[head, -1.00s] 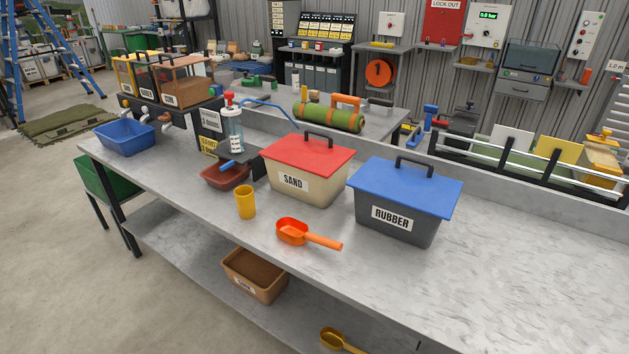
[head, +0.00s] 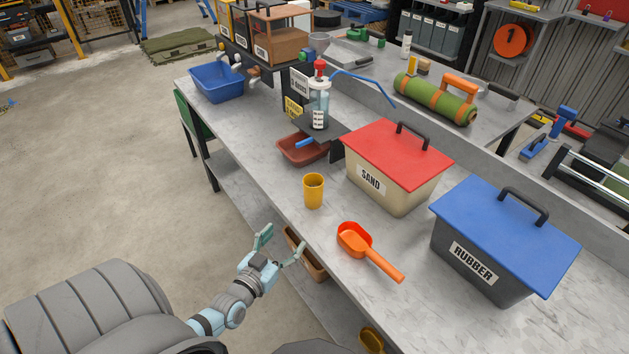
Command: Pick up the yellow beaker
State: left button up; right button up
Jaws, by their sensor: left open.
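The yellow beaker (head: 313,191) stands upright on the grey workbench (head: 268,192), near its front edge, left of the sand bin. My left gripper (head: 281,238) has come in from the lower left. Its two fingers are spread apart with nothing between them. It is in front of the bench edge, below the beaker in the picture and apart from it. My right gripper is not in view.
An orange scoop (head: 369,252) lies right of the beaker. Behind are the red-lidded sand bin (head: 387,191), a reddish-brown tray (head: 303,152) and a clear dispenser bottle (head: 319,101). The blue-lidded rubber bin (head: 478,262) stands at right. A brown bin below is partly hidden.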

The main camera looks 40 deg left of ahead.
pick_arm(q)
jog(key=t, duration=0.2)
send_near(308, 189)
jog(key=shift+n, duration=0.3)
jog(key=w+b, duration=0.2)
jog(key=w, duration=0.1)
jog(key=w+a+b, duration=0.1)
jog(key=w, duration=0.3)
jog(key=w+b, duration=0.2)
jog(key=w, duration=0.2)
jog(key=shift+w+a+f+b, duration=0.15)
jog(key=shift+w+a+b, duration=0.05)
jog(key=shift+a+b, duration=0.15)
jog(key=shift+w, duration=0.15)
jog(key=c, duration=1.3)
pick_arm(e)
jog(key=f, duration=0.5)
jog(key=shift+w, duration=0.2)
pick_arm(q)
jog(key=shift+r+p, duration=0.3)
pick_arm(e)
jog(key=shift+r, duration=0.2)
